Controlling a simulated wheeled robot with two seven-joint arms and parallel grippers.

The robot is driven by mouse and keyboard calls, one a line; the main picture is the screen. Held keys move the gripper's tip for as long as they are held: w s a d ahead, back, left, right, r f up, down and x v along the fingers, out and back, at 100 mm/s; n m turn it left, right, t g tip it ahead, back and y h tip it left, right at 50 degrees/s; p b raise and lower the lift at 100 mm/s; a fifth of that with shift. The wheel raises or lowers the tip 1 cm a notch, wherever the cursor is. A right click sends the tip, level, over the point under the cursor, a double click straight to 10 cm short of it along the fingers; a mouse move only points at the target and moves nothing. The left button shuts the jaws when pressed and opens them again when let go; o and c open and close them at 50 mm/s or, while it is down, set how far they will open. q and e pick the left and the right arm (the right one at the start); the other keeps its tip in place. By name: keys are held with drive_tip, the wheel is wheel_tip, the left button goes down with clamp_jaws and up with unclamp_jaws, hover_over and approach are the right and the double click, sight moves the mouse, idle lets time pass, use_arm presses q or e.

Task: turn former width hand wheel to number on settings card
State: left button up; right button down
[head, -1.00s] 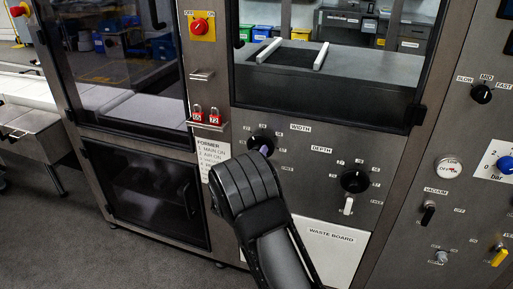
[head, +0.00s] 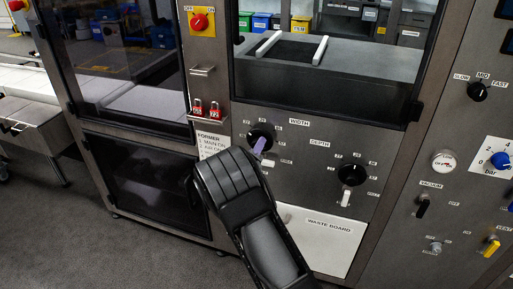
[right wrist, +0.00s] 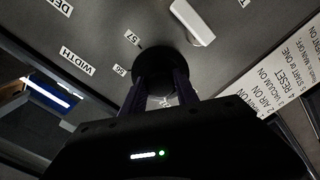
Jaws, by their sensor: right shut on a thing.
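The black width hand wheel (head: 258,133) sits under the WIDTH label on the grey machine panel, with number labels around it. My right gripper (head: 260,147) is shut on this wheel, its purple fingers at the lower part of it. In the right wrist view the two fingers (right wrist: 158,92) reach to either side of the wheel (right wrist: 176,58), and labels reading about 57 and 56 show beside it. The wheel's pointer cannot be made out. I cannot identify a settings card with a width number in these views. My left gripper is not in view.
The depth wheel (head: 352,169) is to the right, with a white lever (head: 345,198) below it. Another white lever (right wrist: 190,22) is close to the width wheel. Red padlocks (head: 214,109) hang up left, above the FORMER instruction sign (head: 212,145). A waste board flap (head: 318,240) is below.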

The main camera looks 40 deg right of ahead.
drive_tip(key=c, duration=0.9)
unclamp_jaws()
drive_tip(key=shift+a, duration=0.15)
drive_tip(key=b+v, duration=0.1)
drive_tip(key=v, duration=0.6)
drive_tip(key=shift+s+a, duration=0.25)
